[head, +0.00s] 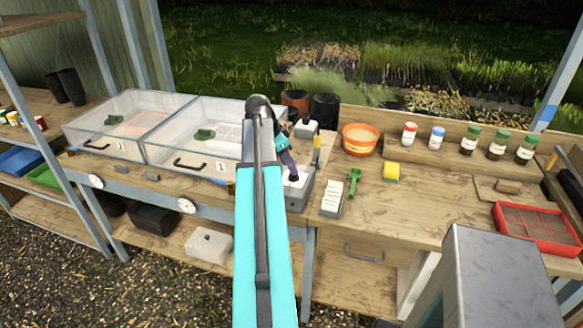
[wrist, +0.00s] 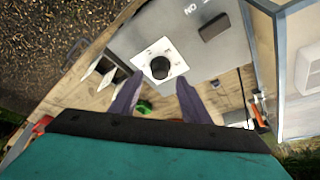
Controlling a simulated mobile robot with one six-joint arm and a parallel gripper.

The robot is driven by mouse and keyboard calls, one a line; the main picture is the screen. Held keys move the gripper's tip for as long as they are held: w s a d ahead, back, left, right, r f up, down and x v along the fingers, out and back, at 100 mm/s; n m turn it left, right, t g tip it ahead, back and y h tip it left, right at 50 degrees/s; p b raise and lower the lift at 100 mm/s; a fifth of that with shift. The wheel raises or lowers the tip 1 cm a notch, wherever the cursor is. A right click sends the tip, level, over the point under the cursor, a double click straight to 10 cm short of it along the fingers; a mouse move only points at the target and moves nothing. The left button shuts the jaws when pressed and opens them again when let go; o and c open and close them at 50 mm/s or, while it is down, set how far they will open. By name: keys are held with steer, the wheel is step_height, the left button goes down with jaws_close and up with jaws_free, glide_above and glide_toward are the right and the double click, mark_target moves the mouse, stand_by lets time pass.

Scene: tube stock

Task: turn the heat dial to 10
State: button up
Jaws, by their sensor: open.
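The heat dial (wrist: 160,68) is a black round knob on a white square plate with small marks, on top of a grey control box (wrist: 200,45). The marks are too small to read. In the wrist view my gripper (wrist: 158,84) is open, with its two purple fingers apart, one to each side below the knob. I cannot tell whether they touch it. In the head view my gripper (head: 289,168) is over the grey box (head: 304,196), and its fingers hide most of the dial.
A black switch (wrist: 214,27) sits beside the dial. Two clear propagator boxes (head: 75,128) (head: 180,165) stand left of my arm. A white label block (head: 331,200), a green scoop (head: 354,181) and a yellow sponge (head: 391,172) lie to the right. Bench space around the sponge is clear.

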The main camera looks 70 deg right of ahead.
steer(key=shift+p+x, duration=0.3)
steer(key=shift+x, duration=1.45)
steer(key=c, duration=1)
